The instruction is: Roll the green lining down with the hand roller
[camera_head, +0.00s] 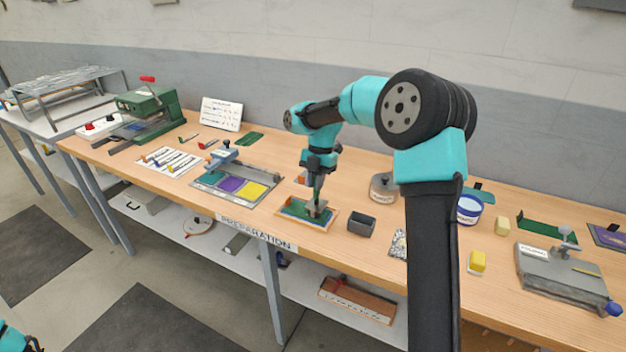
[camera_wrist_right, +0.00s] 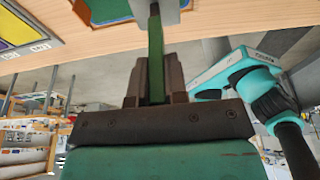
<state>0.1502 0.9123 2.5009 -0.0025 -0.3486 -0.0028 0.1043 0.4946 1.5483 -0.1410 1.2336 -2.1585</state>
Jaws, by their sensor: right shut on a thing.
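The green lining (camera_head: 296,210) lies on a wooden-edged board (camera_head: 283,217) near the front edge of the bench, with some blue showing beside it. My right gripper (camera_head: 317,180) points down over the board. It is shut on the green handle (camera_wrist_right: 156,72) of the hand roller, as the right wrist view shows. The roller's grey head (camera_head: 316,208) is at the lining's right part; I cannot tell whether it touches. In the wrist view, part of the lining (camera_wrist_right: 108,9) shows beside the grey head.
A dark grey open box (camera_head: 361,222) stands close to the right of the board. A tray with blue, purple and yellow patches (camera_head: 232,186) lies to its left. A round tin (camera_head: 384,187) stands behind right. The bench's front edge is close.

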